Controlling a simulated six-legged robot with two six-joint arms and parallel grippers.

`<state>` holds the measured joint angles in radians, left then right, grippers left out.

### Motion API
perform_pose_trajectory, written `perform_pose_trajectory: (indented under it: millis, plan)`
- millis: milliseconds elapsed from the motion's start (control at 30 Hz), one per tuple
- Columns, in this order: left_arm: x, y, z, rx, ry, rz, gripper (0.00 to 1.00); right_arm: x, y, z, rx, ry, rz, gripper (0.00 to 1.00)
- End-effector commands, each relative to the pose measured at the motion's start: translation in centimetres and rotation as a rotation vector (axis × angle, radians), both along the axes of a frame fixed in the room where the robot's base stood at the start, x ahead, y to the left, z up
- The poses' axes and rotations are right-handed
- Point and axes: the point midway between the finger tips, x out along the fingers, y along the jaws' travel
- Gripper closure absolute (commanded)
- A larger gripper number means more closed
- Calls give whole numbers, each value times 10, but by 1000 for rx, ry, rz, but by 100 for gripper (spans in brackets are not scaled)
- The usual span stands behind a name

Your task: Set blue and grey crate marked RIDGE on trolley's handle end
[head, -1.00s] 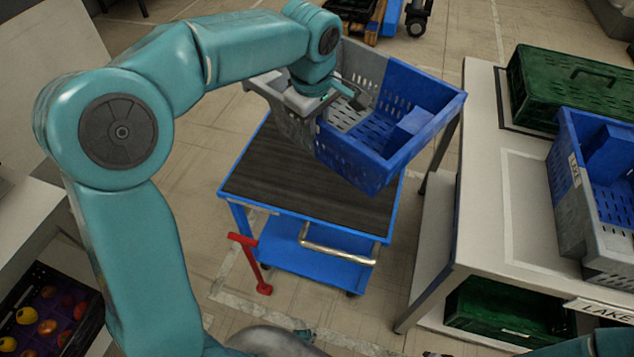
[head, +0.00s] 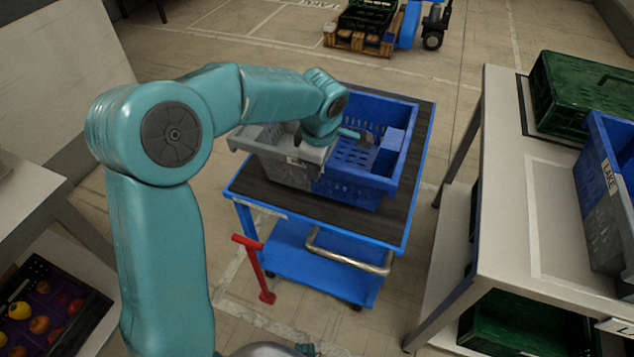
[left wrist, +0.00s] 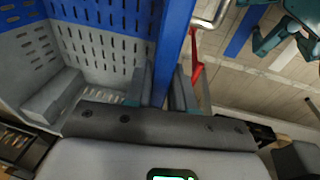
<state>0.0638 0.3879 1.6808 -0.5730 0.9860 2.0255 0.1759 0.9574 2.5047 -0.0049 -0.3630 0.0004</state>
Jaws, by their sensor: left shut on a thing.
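The blue and grey crate (head: 395,173) is level on or just above the trolley's dark top (head: 265,190); I cannot tell whether a small gap remains. Its blue half is to the right, its grey half to the left. A small pale label on its near side is too small to read. The trolley's metal handle (head: 350,260) is at the near end. My left gripper (head: 322,147) is shut on the crate's near long wall. In the left wrist view, the fingers (left wrist: 163,88) straddle the wall, with the perforated crate inside at left. My right gripper is not in view.
A white table (head: 505,200) to the right holds a green crate (head: 570,100) and a crate labelled LAKE (head: 605,200). A red post (head: 255,268) stands by the trolley's near left. A fruit crate (head: 75,340) is lower left.

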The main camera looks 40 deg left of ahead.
Motion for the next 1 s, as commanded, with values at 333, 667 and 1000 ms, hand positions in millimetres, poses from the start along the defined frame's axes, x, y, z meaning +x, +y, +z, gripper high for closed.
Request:
perform_pose_trajectory:
  millis: [333,667,1000]
  plan:
    - [1,0,-52,1,-3,-1,100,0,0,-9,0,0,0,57]
    - [1,0,-56,0,-5,-2,100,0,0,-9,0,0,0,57]
    - [0,0,-57,0,0,-1,51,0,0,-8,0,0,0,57]
